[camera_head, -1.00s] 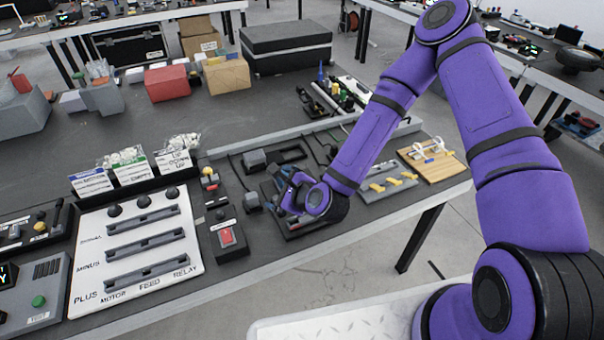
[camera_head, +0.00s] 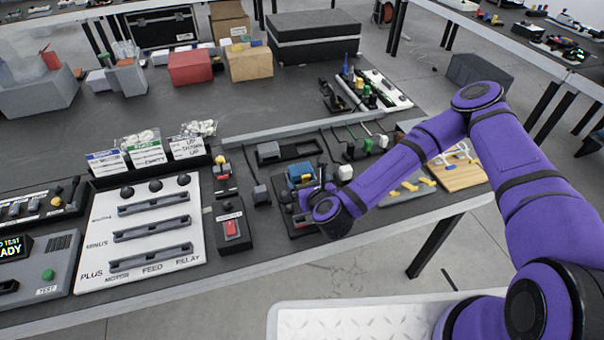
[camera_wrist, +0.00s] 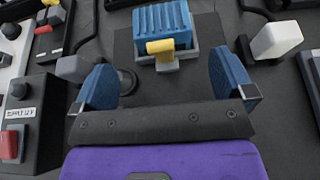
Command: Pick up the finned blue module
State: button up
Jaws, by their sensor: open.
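The finned blue module (camera_wrist: 162,22) shows at the top of the wrist view, with ribs on its top and a yellow handle (camera_wrist: 160,47) on its near side. It sits on a grey base on a dark plate. In the head view the blue module (camera_head: 300,172) stands just beyond my gripper (camera_head: 308,196), partly hidden by the wrist. In the wrist view my gripper (camera_wrist: 167,88) is open, its two blue fingers wide apart with nothing between them. The module lies ahead of the fingertips, apart from them.
A black box with a red switch (camera_head: 232,229) stands left of my gripper. A white block (camera_wrist: 276,40) stands right of the module, and a small grey block (camera_wrist: 78,68) is near the left finger. A white panel with slots (camera_head: 142,240) lies further left.

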aim_at(303, 173)
jog(key=x, duration=0.2)
jog(key=r+x, duration=0.1)
jog(key=x, duration=0.2)
jog(key=shift+w+d+f, duration=0.1)
jog(key=shift+w, duration=0.25)
jog(key=shift+w+a+f, duration=0.2)
jog(key=shift+w+f, duration=0.1)
jog(key=shift+w, duration=0.25)
jog(key=shift+c, duration=0.2)
jog(key=c, duration=1)
